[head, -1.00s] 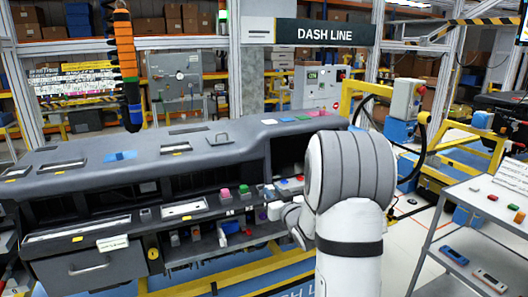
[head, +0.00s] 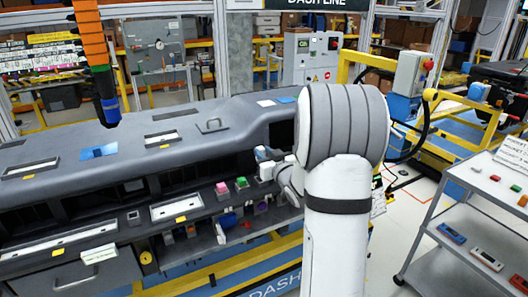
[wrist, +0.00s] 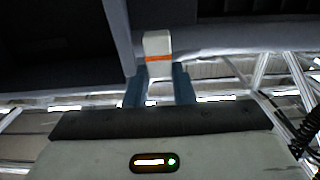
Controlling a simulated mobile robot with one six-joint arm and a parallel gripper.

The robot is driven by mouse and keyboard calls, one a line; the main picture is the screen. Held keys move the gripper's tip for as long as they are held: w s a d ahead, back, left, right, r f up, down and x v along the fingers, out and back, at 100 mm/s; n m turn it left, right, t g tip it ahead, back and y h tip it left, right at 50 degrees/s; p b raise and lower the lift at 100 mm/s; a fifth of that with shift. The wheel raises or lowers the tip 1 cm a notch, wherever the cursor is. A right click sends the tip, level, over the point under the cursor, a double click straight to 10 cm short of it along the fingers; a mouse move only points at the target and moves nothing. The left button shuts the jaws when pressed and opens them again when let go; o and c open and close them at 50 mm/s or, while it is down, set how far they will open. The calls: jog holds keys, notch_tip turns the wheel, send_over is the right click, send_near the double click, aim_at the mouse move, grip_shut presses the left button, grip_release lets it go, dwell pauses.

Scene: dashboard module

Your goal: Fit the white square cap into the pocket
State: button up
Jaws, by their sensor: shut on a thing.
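The white cap (wrist: 157,44), with an orange band near its base, is held at the tips of my gripper (wrist: 158,80) in the wrist view. The two blue fingers are shut on it from either side. In the head view my gripper (head: 264,161) is in front of the dark opening at the right part of the grey dashboard (head: 120,135), above the front ledge. My arm hides part of this area. I cannot tell which recess is the cap's pocket, and no contact between cap and dashboard is clear.
A pink block (head: 221,187) and a green block (head: 241,183) sit on the ledge left of my gripper. Small parts, including a blue one (head: 229,220), lie on the shelf below. A grey cart (head: 475,215) stands at right. An orange hanging tool (head: 92,45) is at left.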

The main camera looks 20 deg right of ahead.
jog(key=shift+s+f+b, duration=0.1)
jog(key=shift+s+b, duration=0.1)
jog(key=shift+b, duration=0.35)
notch_tip(320, 180, down, 6)
jog(key=b, duration=0.5)
jog(key=shift+b, duration=0.3)
jog(key=shift+r, duration=0.2)
jog(key=shift+b, duration=0.85)
dwell(1.1)
jog(key=shift+d+f+b, duration=0.1)
jog(key=shift+f+b, duration=1.35)
jog(key=shift+b, duration=0.2)
jog(key=o, duration=1)
jog(key=shift+o, duration=0.2)
